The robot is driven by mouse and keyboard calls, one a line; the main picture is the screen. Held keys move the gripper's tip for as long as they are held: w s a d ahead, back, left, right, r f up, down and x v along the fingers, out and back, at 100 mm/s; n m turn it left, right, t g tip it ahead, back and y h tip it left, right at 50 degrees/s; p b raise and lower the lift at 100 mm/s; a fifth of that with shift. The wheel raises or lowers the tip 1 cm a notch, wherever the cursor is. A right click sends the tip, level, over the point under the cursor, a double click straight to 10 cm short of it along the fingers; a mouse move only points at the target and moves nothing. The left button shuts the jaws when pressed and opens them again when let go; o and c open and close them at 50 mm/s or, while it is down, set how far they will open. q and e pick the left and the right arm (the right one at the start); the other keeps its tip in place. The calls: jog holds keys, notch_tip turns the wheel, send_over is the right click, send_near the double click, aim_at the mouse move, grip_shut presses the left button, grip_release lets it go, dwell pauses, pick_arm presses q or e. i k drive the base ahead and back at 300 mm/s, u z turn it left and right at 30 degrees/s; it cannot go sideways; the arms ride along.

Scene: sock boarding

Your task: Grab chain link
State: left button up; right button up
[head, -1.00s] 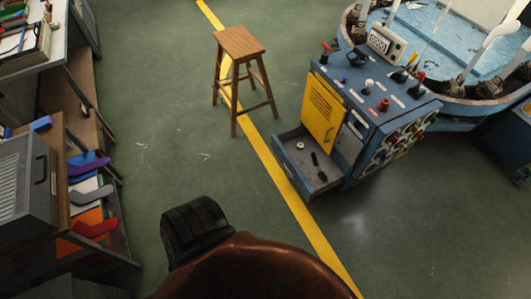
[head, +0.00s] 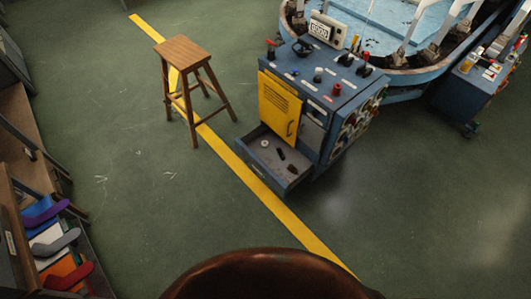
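I cannot make out a chain link in the head view. A blue control cabinet (head: 340,95) stands right of centre, with a yellow door (head: 280,108) on its front. Its low drawer (head: 262,158) is pulled out and holds a small pale ring-like piece and dark pieces, too small to identify. Coloured round items hang on the cabinet's right side. Neither of my grippers shows in this view.
A wooden stool (head: 182,52) stands left of the cabinet, by a yellow floor line (head: 235,165). A round blue machine (head: 395,75) is behind the cabinet. Shelving with coloured sock shapes (head: 55,235) is at the left edge. The green floor (head: 420,220) is open at front right.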

aim_at(280, 154)
jog(key=i, duration=1.6)
